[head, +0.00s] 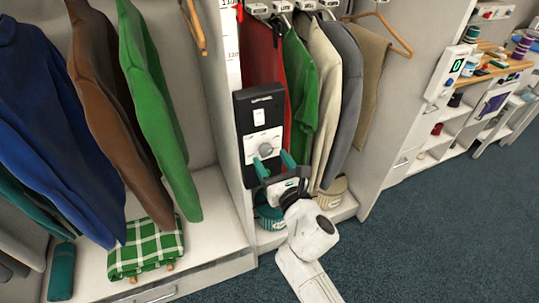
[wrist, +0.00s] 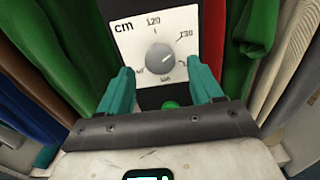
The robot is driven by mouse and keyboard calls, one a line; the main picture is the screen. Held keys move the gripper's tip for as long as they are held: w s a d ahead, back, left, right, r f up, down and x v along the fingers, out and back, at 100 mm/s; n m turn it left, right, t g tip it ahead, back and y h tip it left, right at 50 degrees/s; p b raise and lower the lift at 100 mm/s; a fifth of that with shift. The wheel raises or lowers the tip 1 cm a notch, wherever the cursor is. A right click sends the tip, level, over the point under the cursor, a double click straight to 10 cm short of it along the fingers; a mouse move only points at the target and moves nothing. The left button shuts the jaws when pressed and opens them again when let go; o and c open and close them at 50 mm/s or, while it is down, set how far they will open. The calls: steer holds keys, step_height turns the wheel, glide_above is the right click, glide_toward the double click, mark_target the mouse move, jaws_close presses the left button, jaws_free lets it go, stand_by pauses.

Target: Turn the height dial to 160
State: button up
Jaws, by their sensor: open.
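The height dial is a round grey knob (head: 265,149) on a white plate low on a black panel (head: 262,105). In the wrist view the knob (wrist: 160,57) sits centred on its white plate (wrist: 128,43), marked "cm", with 120 at top and 130 at upper right; the lower figures are too small or covered to read surely. A light mark on the knob points toward the upper right. My gripper (head: 273,165) is open and empty, its two teal fingers just below the knob and apart from it. In the wrist view the fingers (wrist: 162,88) flank the knob's lower sides.
A green button (wrist: 171,104) lies below the dial, between my fingers. A height scale (head: 230,45) runs up the post beside the panel. Hanging clothes crowd both sides: a green garment (head: 299,95) at right, another (head: 155,110) at left. The floor (head: 430,230) at right is clear.

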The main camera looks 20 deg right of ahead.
steer(key=shift+w, duration=1.15)
steer(key=shift+c, duration=0.4)
steer(key=c, duration=1)
